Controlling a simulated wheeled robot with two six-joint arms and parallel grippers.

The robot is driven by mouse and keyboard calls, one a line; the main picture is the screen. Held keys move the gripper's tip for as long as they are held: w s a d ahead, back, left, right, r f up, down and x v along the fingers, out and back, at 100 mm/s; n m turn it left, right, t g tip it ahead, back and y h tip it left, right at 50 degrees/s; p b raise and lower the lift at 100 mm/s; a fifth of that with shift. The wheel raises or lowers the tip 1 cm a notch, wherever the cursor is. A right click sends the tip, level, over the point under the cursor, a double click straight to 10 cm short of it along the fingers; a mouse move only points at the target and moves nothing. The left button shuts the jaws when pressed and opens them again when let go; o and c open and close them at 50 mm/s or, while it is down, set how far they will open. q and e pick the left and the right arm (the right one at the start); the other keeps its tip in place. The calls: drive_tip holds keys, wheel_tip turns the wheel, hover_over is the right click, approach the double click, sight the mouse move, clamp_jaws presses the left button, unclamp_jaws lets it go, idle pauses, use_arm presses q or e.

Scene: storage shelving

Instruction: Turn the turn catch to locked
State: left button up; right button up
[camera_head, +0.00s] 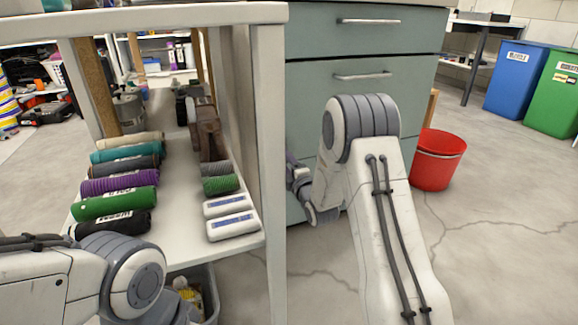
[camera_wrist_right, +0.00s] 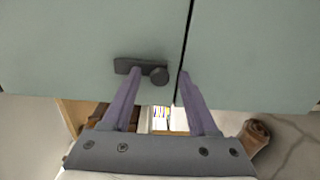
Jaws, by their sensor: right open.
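The turn catch (camera_wrist_right: 128,66) is a dark bar with a round knob at its right end, on a pale green cabinet door (camera_wrist_right: 70,45) in the right wrist view. The bar lies roughly horizontal, left of the dark gap between the two doors. My right gripper (camera_wrist_right: 160,72) is open, with its purple-grey fingers pointing at the doors. The knob shows between the fingertips; the left fingertip overlaps the bar in the picture. Whether they touch cannot be told. In the head view the catch is hidden and my right arm reaches towards the cabinet. My left gripper is out of view.
The green-grey drawer cabinet (camera_head: 365,68) stands in the middle of the head view. A white shelf (camera_head: 180,250) with rolled cloths and white boxes is at the left. A red bucket (camera_head: 438,162) stands right of the cabinet. The floor at the right is mostly clear.

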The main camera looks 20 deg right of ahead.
drive_tip(key=shift+c, duration=0.2)
drive_tip(key=shift+d, duration=0.1)
clamp_jaws()
drive_tip(key=shift+d, duration=0.1)
